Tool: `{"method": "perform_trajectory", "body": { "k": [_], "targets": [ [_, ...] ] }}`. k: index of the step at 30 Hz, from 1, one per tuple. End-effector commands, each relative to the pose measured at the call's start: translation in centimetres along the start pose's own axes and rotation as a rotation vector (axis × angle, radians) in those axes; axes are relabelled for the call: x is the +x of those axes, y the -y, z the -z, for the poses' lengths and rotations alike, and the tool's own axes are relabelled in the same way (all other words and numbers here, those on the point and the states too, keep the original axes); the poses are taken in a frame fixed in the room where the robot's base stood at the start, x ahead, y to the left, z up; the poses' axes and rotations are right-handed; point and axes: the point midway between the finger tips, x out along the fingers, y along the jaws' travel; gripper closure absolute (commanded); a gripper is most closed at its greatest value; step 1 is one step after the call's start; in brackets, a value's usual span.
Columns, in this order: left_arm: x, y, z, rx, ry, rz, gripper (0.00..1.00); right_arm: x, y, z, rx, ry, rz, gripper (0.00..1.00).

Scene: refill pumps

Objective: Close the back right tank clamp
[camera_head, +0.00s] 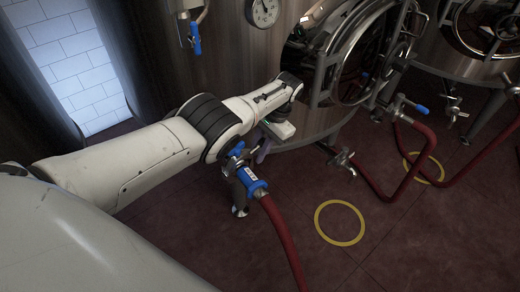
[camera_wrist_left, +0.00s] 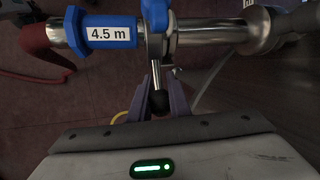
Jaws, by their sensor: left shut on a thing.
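My left gripper (camera_head: 262,154) reaches down at the hose connection below the steel tank (camera_head: 222,65). In the left wrist view its purple fingers (camera_wrist_left: 159,104) are shut on the clamp lever (camera_wrist_left: 157,76), which ends in a dark rounded tip. The clamp (camera_wrist_left: 156,47) sits around the metal pipe, beside a blue collar (camera_wrist_left: 102,31) labelled "4.5 m". The blue hose coupling (camera_head: 251,181) also shows in the head view, with a red hose (camera_head: 281,233) running down from it. My forearm and wrist partly hide the connection there. My right gripper is out of view.
An open round tank hatch (camera_head: 358,50) stands right of my wrist. Another red hose (camera_head: 385,190) and a blue-handled valve (camera_head: 414,105) lie further right. A yellow floor ring (camera_head: 339,242) marks otherwise clear floor in front.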

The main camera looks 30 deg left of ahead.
Motion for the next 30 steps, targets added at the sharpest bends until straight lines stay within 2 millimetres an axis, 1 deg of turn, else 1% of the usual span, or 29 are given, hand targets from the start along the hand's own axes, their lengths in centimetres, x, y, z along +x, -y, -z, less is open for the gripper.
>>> {"method": "perform_trajectory", "body": {
  "k": [1, 3, 4, 6, 7, 14, 17, 20, 26, 30],
  "targets": [
    [0.3, -0.2, -0.1, 0.002, 0.006, -0.004, 1.00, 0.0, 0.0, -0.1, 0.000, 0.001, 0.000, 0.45],
    [0.3, -0.2, -0.2, 0.002, 0.006, -0.004, 1.00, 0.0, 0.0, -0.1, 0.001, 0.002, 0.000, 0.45],
    [0.4, -0.2, -0.2, 0.002, 0.007, -0.004, 0.80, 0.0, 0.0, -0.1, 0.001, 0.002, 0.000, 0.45],
    [0.4, -0.2, -0.2, 0.002, 0.007, -0.004, 0.68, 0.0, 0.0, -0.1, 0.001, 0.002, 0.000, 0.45],
    [0.3, -0.2, -0.2, 0.002, 0.007, -0.004, 0.64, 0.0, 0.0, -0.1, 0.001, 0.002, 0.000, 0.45],
    [0.2, -0.1, -0.1, 0.001, 0.004, -0.002, 0.64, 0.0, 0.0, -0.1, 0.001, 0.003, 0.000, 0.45],
    [-0.2, -0.1, -0.1, 0.001, 0.003, -0.002, 0.64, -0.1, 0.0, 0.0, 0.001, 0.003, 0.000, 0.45],
    [-1.4, 0.0, -0.1, 0.001, 0.001, -0.002, 0.64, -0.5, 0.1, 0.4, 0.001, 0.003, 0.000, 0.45],
    [-5.4, -0.1, -0.1, 0.002, 0.001, -0.003, 0.64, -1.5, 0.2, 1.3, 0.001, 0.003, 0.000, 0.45],
    [-7.8, -0.1, -0.1, 0.001, 0.001, -0.002, 0.64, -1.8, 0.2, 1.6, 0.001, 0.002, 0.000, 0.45]
  ]
}}
